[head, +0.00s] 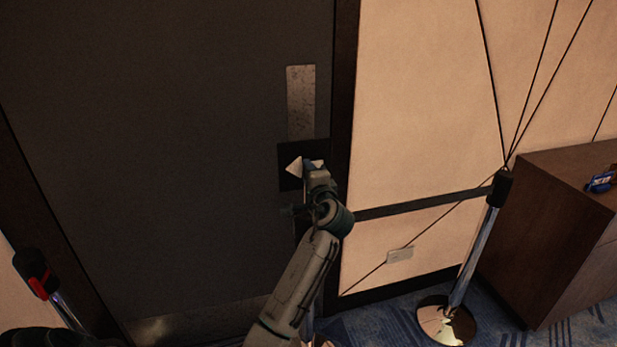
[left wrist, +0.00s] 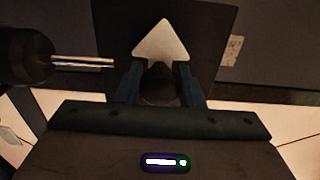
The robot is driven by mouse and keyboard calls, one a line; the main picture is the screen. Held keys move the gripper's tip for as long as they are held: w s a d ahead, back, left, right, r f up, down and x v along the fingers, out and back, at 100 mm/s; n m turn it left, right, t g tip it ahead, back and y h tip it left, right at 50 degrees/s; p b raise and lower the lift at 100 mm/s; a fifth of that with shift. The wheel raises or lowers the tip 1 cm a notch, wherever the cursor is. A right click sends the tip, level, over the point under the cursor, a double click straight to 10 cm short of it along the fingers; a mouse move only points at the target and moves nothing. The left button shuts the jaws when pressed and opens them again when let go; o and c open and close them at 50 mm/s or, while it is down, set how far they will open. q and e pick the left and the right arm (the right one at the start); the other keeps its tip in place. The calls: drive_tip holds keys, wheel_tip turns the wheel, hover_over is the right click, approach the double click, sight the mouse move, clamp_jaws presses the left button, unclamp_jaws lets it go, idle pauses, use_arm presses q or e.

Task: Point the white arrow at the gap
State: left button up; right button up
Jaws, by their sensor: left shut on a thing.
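The white arrow (head: 294,167) is a flat triangle on a dark square plate (head: 286,149) on the dark door. It points left in the head view. In the left wrist view the arrow (left wrist: 161,42) points up the picture, just beyond the fingertips. My left gripper (head: 312,168) is at the plate, shut on a dark rounded knob (left wrist: 160,83) at the arrow's base. The fingers and arm hide part of the plate in the head view. I cannot make out a separate gap mark on the plate. My right gripper is not in view.
A scuffed metal plate (head: 301,102) sits above the dark plate. A door handle (left wrist: 82,62) sticks out close by my left gripper. A barrier post (head: 470,270) with a black belt and a brown cabinet (head: 545,235) stand right. Another post (head: 62,303) stands at lower left.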

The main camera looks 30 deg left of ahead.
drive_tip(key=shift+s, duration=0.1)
use_arm(q)
drive_tip(key=o, duration=0.9)
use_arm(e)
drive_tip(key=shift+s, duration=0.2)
use_arm(q)
drive_tip(key=shift+o, duration=0.2)
drive_tip(key=b+v, duration=0.2)
drive_tip(key=v, duration=0.8)
drive_tip(key=shift+s+d+b, duration=0.25)
drive_tip(key=shift+s+b, duration=0.05)
drive_tip(key=shift+b, duration=0.05)
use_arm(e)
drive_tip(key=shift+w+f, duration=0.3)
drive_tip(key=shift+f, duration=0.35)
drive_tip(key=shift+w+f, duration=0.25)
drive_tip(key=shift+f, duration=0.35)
